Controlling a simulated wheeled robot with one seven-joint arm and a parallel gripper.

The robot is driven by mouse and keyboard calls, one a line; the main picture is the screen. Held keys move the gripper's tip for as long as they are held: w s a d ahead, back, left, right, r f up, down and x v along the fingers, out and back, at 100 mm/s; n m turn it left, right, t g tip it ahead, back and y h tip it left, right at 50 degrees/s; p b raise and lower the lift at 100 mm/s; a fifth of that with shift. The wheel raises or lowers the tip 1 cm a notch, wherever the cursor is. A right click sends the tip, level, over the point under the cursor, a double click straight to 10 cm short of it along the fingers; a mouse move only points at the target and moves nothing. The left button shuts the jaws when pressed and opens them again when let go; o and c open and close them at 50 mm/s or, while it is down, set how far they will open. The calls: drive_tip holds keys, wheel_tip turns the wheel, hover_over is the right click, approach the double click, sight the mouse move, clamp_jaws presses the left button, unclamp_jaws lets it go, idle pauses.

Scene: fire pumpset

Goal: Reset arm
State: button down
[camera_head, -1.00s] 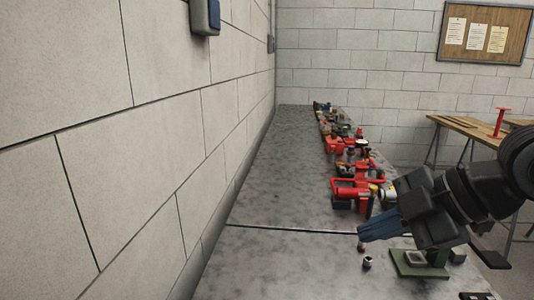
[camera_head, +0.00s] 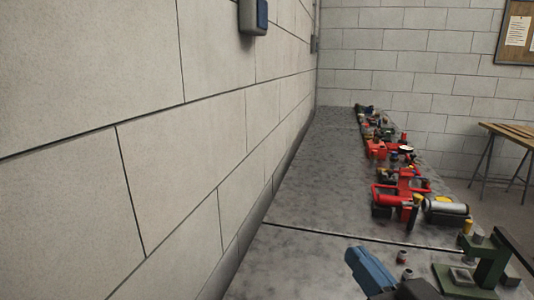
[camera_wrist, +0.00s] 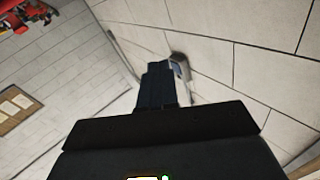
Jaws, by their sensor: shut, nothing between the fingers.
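My gripper (camera_head: 362,262) shows at the bottom of the head view, with blue-grey fingers pressed together and nothing between them. It is in front of the near part of the grey worktop (camera_head: 310,258), left of a green stand (camera_head: 485,265). In the wrist view the shut fingers (camera_wrist: 156,72) point toward the block wall and a wall-mounted box. Most of my arm is out of the head view at the bottom edge.
A red pump assembly (camera_head: 402,194) and several other parts line the worktop's right side. Small fittings (camera_head: 403,257) stand close to my gripper. A block wall (camera_head: 190,180) runs along the left, with a grey-blue box (camera_head: 253,17) on it. The worktop's left strip is clear.

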drive_tip(key=s+d+f+m+g+h, duration=0.25)
drive_tip(key=s+f+m+h, duration=0.25)
drive_tip(key=s+f, duration=0.95)
drive_tip(key=s+d+n, duration=0.1)
drive_tip(key=s+d, duration=0.2)
drive_tip(key=s, duration=0.6)
drive_tip(key=s+d+r+n, duration=0.1)
drive_tip(key=s+d+n, duration=0.1)
drive_tip(key=s, duration=0.8)
drive_tip(key=shift+d+n+g, duration=0.3)
drive_tip(key=shift+d+g, duration=0.05)
drive_tip(key=shift+d, duration=0.2)
